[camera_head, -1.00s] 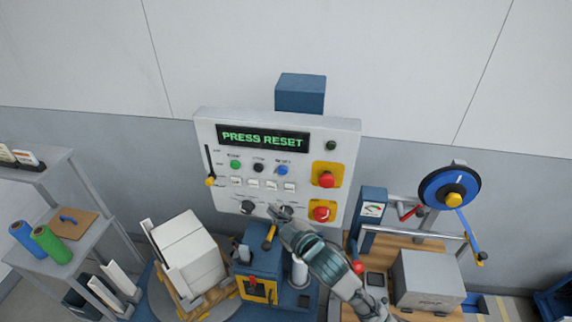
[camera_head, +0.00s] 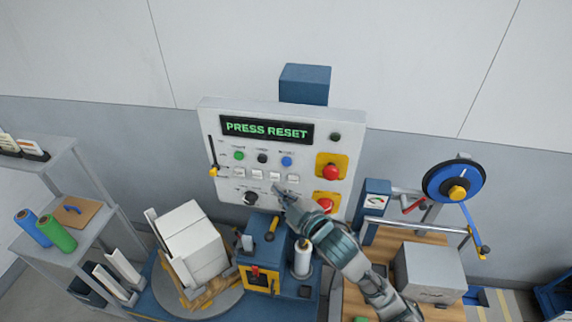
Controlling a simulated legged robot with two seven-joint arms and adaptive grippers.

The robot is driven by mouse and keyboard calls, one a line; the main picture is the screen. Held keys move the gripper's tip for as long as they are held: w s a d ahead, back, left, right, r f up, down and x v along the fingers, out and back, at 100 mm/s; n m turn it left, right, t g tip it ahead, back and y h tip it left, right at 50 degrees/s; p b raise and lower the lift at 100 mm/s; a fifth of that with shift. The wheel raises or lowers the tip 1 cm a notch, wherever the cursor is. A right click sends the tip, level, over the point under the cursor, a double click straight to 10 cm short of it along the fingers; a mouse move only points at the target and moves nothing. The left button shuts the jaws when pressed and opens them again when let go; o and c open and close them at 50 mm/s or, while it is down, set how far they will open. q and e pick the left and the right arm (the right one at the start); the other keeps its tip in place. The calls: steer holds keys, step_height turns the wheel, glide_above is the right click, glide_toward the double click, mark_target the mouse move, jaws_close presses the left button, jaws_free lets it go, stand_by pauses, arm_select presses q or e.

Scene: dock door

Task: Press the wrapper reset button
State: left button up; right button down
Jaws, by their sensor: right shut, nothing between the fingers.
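The white control panel (camera_head: 225,115) faces me, and its display (camera_head: 266,130) reads "PRESS RESET" in green letters. Below the display sit a green button (camera_head: 239,155), a black button (camera_head: 262,158) and a blue button (camera_head: 287,161); their small labels are too blurred to read surely. My right gripper (camera_head: 279,190) is shut and empty. In the picture its tips are below the blue button, just under the row of white switches (camera_head: 275,177). I cannot tell whether it touches the panel. My left gripper is not in view.
Two red emergency-type buttons (camera_head: 331,172) on yellow plates are right of the gripper. A lever with a yellow knob (camera_head: 213,172) is at the panel's left. Below stand a wrapped box (camera_head: 195,245) on a turntable and a blue machine (camera_head: 259,257). A strap reel (camera_head: 455,182) stands right.

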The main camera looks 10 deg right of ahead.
mark_target(287, 162)
steer(key=shift+w+d, duration=0.45)
steer(key=shift+w, duration=0.6)
steer(key=shift+w+d, duration=0.45)
steer(key=shift+w, duration=0.55)
steer(key=shift+w+d, duration=0.45)
steer(key=shift+w, duration=0.6)
steer(key=shift+w+d+r, duration=0.1)
steer(key=shift+w, duration=0.2)
steer(key=shift+w+d+p, duration=0.2)
steer(key=shift+w+p, duration=0.2)
steer(key=shift+w, duration=0.1)
steer(key=shift+s, duration=0.1)
steer(key=shift+s+a+p, duration=0.35)
steer(key=shift+s+p, duration=0.05)
steer(key=shift+s, duration=0.35)
